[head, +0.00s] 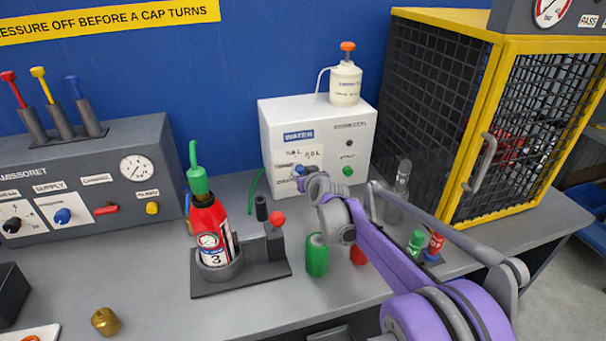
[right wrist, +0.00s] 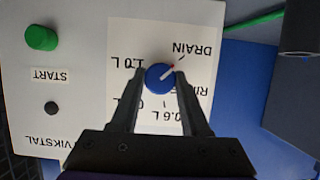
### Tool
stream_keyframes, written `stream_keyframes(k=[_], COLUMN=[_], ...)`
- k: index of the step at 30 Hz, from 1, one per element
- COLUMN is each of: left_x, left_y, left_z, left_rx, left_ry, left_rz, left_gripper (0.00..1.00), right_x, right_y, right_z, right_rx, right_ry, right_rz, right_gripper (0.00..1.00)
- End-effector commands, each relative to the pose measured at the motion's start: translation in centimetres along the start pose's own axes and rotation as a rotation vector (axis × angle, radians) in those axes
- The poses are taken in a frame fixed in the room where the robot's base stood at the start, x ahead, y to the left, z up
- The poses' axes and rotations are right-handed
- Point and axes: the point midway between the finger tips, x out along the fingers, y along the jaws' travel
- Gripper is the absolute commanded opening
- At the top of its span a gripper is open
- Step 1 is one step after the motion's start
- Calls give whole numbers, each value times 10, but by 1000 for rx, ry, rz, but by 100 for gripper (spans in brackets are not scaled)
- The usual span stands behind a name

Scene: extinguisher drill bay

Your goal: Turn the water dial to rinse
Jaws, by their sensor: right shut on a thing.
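The white water unit (head: 361,125) stands against the blue wall in the head view. Its blue dial (right wrist: 160,77) shows in the right wrist view, which sees the panel upside down. The dial's white pointer with a red tip points towards the word DRAIN (right wrist: 192,48). The RINSE label (right wrist: 190,91) is partly hidden by a finger; 1.0 L and 0.6 L labels also show. My right gripper (right wrist: 160,82) is shut on the dial, one finger on each side. In the head view my right gripper (head: 302,175) is at the panel and mostly covers the dial. My left gripper is out of view.
A green START button (right wrist: 41,37) sits beside the dial panel. A red extinguisher (head: 208,218) stands in a holder left of my right arm. Green (head: 317,256) and red cylinders stand below the arm. A yellow-framed cage (head: 480,130) is at the right.

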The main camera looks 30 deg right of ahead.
Motion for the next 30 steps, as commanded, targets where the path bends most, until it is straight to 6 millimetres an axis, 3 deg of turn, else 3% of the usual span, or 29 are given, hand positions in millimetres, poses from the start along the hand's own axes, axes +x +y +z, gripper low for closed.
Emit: stream_keyframes(k=[14,30], left_x=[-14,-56], left_y=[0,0], left_z=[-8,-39], left_rx=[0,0], left_ry=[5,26], left_rz=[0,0], left_gripper=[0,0], right_x=[-1,0], right_y=[1,4], right_z=[-3,-2], right_rx=[69,488], right_ry=[0,2], right_rz=[-27,-202], right_gripper=[0,0])
